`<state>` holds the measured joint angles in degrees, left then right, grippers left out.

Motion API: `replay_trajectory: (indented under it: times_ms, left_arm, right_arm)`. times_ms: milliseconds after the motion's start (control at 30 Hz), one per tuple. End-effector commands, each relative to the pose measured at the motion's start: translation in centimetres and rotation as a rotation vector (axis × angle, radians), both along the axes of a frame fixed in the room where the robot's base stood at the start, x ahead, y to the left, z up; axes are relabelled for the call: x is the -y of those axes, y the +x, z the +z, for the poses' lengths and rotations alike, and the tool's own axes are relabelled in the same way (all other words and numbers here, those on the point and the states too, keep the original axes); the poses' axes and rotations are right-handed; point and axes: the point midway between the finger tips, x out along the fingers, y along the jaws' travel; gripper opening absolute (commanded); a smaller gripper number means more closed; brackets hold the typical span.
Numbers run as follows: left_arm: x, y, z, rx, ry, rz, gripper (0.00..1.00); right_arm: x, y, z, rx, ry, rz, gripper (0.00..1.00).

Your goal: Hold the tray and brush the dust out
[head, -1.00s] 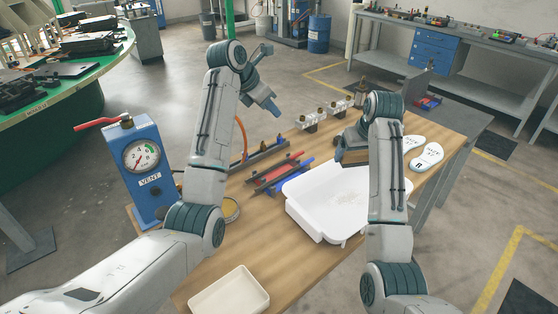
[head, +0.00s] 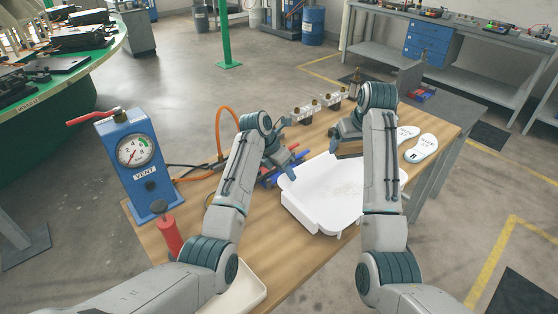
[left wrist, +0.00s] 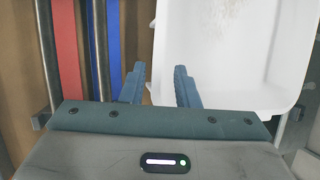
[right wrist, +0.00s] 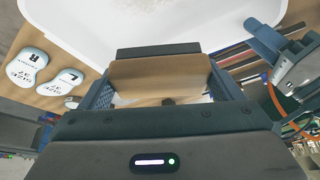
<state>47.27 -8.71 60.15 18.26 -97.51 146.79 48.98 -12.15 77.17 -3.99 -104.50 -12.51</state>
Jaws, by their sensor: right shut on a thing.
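The white tray (head: 325,221) lies on the wooden table, with pale dust (head: 347,188) on its floor. My left gripper (head: 298,162) is at the tray's left side. In the left wrist view its fingers (left wrist: 158,82) are apart, with the tray's left wall (left wrist: 158,45) close ahead of the gap; I cannot tell whether they touch it. My right gripper (head: 347,134) is at the tray's far side, partly hidden by its arm. In the right wrist view it (right wrist: 160,88) is shut on a brush (right wrist: 160,70) with a wooden block and a dark strip.
Two white insoles (head: 421,148) lie right of the tray. A blue vent gauge box (head: 135,160) and a red cylinder (head: 168,236) stand at the left. A cream tray (head: 243,287) is at the near edge. Red (left wrist: 66,50) and blue (left wrist: 113,45) bars lie beside my left gripper.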

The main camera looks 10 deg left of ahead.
Motion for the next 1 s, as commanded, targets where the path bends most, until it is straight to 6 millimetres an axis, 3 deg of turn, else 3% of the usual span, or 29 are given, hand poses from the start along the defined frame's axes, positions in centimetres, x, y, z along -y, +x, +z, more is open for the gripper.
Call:
replay_trajectory:
  times_ms: [233, 600, 633, 767, 1000]
  left_arm:
    - [1.3, 0.3, -2.7, -0.002, -0.001, -0.001, 0.28]
    - [1.5, 0.4, -3.3, 0.000, 0.000, -0.001, 0.28]
    - [1.5, 0.4, -3.3, 0.000, 0.000, -0.001, 0.26]
    - [1.5, 0.4, -3.2, 0.000, 0.000, 0.000, 0.01]
    - [1.5, 0.4, -3.2, 0.000, 0.000, 0.000, 0.00]
  right_arm:
    - [0.0, 0.0, 0.0, 0.001, 0.000, 0.000, 0.68]
    - [0.0, 0.0, 0.0, 0.001, 0.000, 0.000, 0.68]
    - [0.0, 0.0, 0.0, 0.001, 0.000, 0.000, 0.68]
    - [0.0, 0.0, 0.0, 0.001, 0.000, 0.000, 0.68]
    - [0.0, 0.0, 0.0, 0.001, 0.000, 0.000, 0.68]
